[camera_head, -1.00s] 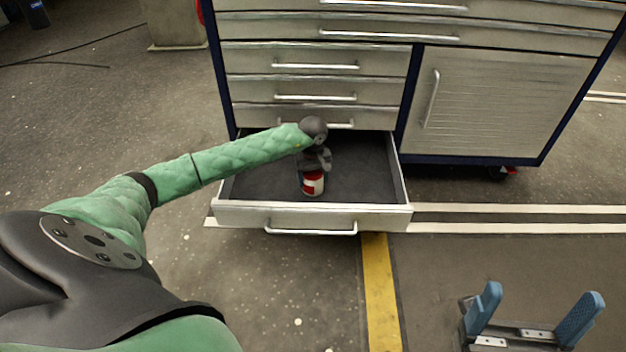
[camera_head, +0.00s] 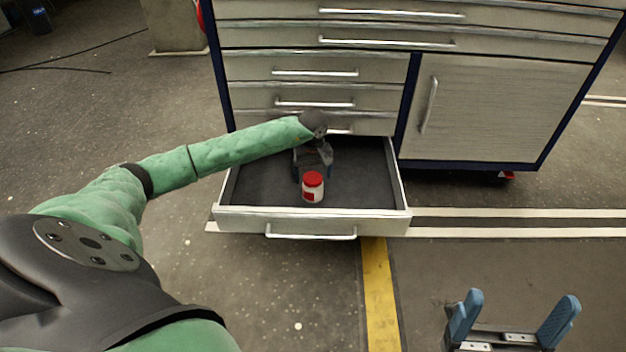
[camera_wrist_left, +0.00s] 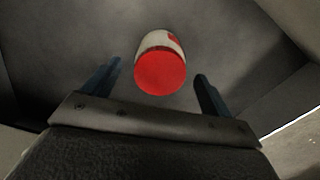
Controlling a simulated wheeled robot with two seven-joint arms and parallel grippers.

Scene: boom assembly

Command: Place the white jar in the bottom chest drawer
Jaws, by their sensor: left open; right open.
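The white jar (camera_head: 313,188) with a red lid and red label stands upright inside the open bottom drawer (camera_head: 232,213), near its front. In the left wrist view the jar (camera_wrist_left: 160,64) shows its red lid, with the gripper fingers apart on either side and gaps to both. My left gripper (camera_head: 313,170) is open, just behind the jar in the drawer; its fingers also show in the left wrist view (camera_wrist_left: 158,85). My right gripper (camera_head: 514,322) is open and empty, low at the right over the floor.
The chest has closed drawers (camera_head: 316,72) above the open one and a closed cabinet door (camera_head: 500,105) at right. The drawer's front handle (camera_head: 311,235) faces me. The drawer floor around the jar is clear. A yellow floor stripe (camera_head: 379,290) runs toward me.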

